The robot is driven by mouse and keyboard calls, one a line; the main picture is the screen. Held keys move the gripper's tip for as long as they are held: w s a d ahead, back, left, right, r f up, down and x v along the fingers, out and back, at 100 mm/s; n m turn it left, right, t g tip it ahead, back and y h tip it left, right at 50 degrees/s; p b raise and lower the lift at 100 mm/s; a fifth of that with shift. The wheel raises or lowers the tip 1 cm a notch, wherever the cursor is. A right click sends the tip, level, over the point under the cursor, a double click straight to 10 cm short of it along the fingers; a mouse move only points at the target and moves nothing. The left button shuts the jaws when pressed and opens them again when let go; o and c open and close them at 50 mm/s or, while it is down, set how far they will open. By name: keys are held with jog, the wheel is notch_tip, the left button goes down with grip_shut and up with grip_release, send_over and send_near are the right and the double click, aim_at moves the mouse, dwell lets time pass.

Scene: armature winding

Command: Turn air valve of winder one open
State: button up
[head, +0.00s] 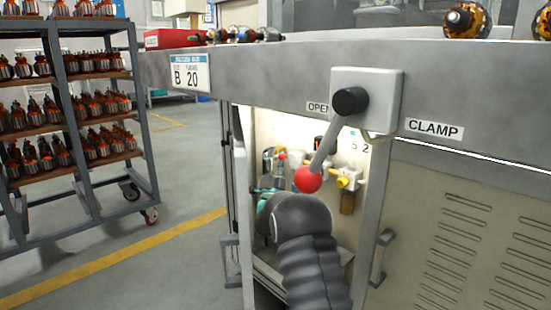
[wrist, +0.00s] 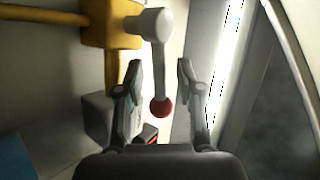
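In the wrist view, a yellow valve body (wrist: 112,22) on a yellow pipe carries a white hub (wrist: 149,23). A grey valve lever (wrist: 157,65) runs from the hub to a red ball (wrist: 161,107). My gripper (wrist: 158,70) is open, with one finger on each side of the lever and visible gaps on both sides. Whether it touches the ball cannot be told. In the head view, my arm reaches into the open cabinet under the bench and hides most of the gripper. Yellow air fittings (head: 345,179) show inside the cabinet.
A separate clamp lever with a red ball (head: 308,179) hangs from the bench front (head: 270,72), over my arm in the picture. A cabinet door handle (head: 380,256) is at right. A rack of armatures (head: 68,162) stands left, with clear floor (head: 185,150) between.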

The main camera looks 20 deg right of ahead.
notch_tip(320, 180, up, 10)
jog(key=shift+s+r, duration=0.1)
dwell(0.4)
